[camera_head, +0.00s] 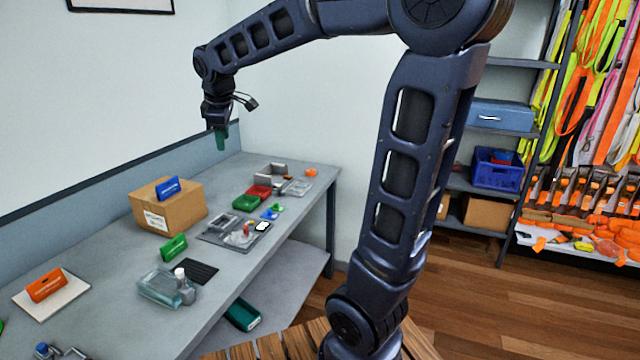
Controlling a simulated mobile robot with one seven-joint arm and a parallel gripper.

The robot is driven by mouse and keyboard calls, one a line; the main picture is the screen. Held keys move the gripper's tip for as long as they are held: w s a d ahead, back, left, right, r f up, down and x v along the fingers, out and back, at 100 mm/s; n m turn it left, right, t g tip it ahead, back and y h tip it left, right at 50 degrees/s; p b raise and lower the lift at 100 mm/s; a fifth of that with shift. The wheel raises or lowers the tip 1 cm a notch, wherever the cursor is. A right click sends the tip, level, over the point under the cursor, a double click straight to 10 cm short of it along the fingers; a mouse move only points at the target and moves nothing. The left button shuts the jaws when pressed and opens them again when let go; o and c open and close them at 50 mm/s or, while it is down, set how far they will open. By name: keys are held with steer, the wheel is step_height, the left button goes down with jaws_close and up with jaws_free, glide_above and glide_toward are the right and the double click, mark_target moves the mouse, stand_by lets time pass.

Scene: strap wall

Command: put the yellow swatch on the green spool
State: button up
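My gripper (220,135) hangs high above the back of the grey workbench, pointing down. A teal-green piece shows at its lower end; I cannot tell whether it is the fingers or a held thing, or whether they are open. I cannot make out a yellow swatch on the bench. A small bright green thing (277,207) lies by a blue piece at the bench's right side; it is too small to tell if it is the green spool. A green block (174,248) with a label stands nearer, left of the middle.
The workbench (225,275) holds a cardboard box (168,208) with a blue block (168,187) on top, red (259,192) and green (246,203) trays, a clear bin (160,288) and an orange block (46,285) on a white plate. Shelves and hanging straps (575,90) stand right.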

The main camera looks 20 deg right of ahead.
steer(key=s+d+f+m, duration=0.4)
steer(key=s+d+m, duration=0.3)
steer(key=s+d, duration=0.3)
steer(key=s+d+f+m, duration=0.4)
steer(key=s+d+m, duration=0.3)
steer(key=s+d, duration=0.2)
steer(key=shift+s+d+f, duration=0.2)
steer(key=shift+s+d, duration=0.15)
steer(key=shift+s, duration=0.65)
